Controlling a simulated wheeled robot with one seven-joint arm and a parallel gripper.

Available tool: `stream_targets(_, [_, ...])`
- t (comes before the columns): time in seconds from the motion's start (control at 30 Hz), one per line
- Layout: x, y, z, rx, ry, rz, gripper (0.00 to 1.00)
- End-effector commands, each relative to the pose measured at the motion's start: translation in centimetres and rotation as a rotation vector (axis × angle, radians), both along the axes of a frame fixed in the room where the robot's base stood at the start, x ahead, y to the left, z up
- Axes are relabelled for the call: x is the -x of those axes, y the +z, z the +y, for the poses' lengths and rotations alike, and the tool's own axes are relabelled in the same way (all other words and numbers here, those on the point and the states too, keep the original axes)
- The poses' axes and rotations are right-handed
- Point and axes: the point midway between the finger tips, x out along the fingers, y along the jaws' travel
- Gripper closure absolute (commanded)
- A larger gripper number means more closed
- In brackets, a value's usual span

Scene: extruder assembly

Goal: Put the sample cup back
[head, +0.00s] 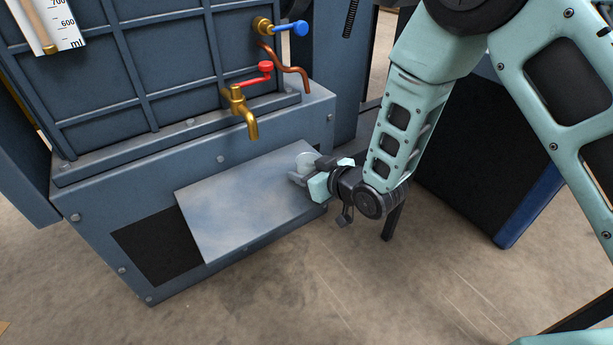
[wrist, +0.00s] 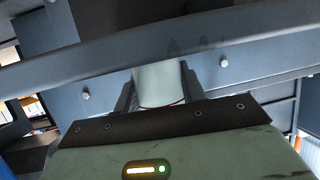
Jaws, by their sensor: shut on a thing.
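The sample cup (head: 306,160) is a small, pale, translucent cup at the right end of a flat metal plate. My gripper (head: 300,172) reaches in from the right and is shut on the cup. In the wrist view the pale cup (wrist: 158,84) sits between the two dark fingers of my gripper (wrist: 158,92). Its lower part is hidden behind the gripper body. In the head view I cannot tell whether the cup touches the plate or is held just above it.
A blue-handled valve (head: 282,28) and a bent copper pipe (head: 290,65) are above right. A dark cabinet (head: 480,150) stands at right.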

Motion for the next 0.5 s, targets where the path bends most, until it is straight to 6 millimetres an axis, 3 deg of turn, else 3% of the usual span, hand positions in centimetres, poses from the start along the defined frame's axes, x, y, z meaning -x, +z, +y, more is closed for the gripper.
stream_targets(0.33, [-0.04,-0.31,0.0,-0.001,0.0,0.0,0.83])
stream_targets(0.37, [-0.04,-0.22,0.01,-0.001,0.0,-0.002,0.54])
stream_targets(0.4, [-0.04,-0.18,0.01,-0.001,0.0,-0.002,0.43])
stream_targets(0.43, [-0.04,-0.18,0.01,-0.001,0.0,-0.002,0.38])
stream_targets(0.5, [-0.04,-0.18,0.01,-0.001,0.0,-0.001,0.38])
